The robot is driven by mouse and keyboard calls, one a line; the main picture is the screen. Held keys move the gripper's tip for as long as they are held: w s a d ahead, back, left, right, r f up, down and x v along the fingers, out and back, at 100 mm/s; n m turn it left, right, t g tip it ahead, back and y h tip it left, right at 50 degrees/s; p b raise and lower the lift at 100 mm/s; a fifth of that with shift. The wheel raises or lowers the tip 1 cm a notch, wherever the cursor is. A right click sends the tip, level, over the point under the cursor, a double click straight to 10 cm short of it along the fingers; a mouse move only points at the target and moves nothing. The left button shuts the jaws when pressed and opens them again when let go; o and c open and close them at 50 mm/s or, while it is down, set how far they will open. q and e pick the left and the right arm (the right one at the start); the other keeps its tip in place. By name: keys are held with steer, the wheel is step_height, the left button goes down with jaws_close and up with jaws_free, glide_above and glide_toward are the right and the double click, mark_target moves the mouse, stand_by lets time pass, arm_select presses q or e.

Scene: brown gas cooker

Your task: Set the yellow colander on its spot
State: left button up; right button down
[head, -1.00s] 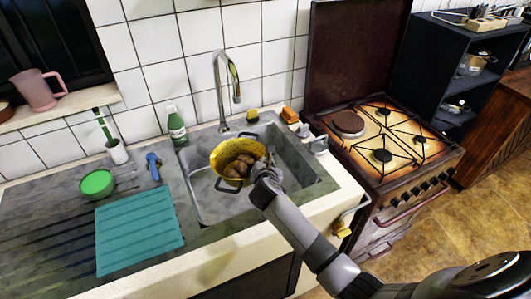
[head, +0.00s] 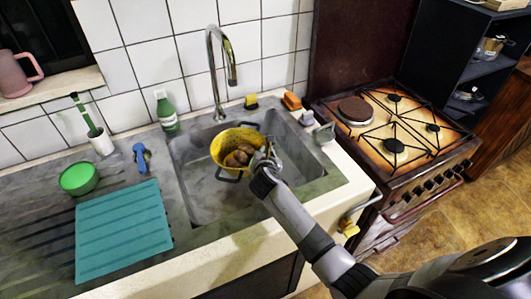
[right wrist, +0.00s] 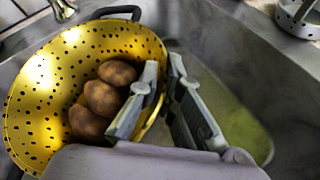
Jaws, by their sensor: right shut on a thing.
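The yellow colander (head: 222,147) with dark handles holds a few brown potatoes (head: 239,157). It is in or just over the sink basin (head: 195,200); I cannot tell if it touches the floor. My right gripper (head: 266,160) is at its right side. In the right wrist view, the colander (right wrist: 50,80) is at left with the potatoes (right wrist: 103,98) inside, and my gripper (right wrist: 165,100) has a finger on each side of its rim. A yellow-green patch (right wrist: 245,130) shows on the basin surface to the right. My left gripper is out of view.
The faucet (head: 212,80) rises behind the colander. A green bottle (head: 166,113), a green bowl (head: 79,178) and a teal board (head: 122,235) stand or lie left of the basin. A sponge (head: 251,101) and small items sit along the back rim. The gas cooker (head: 360,135) is at right.

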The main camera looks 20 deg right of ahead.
steer(key=shift+s+a+r, duration=0.1)
steer(key=shift+r, duration=0.15)
steer(key=shift+r+p, duration=0.2)
steer(key=shift+p, duration=0.4)
steer(key=shift+f+b, duration=2.1)
steer(key=shift+f, duration=1.35)
steer(key=shift+f, duration=0.35)
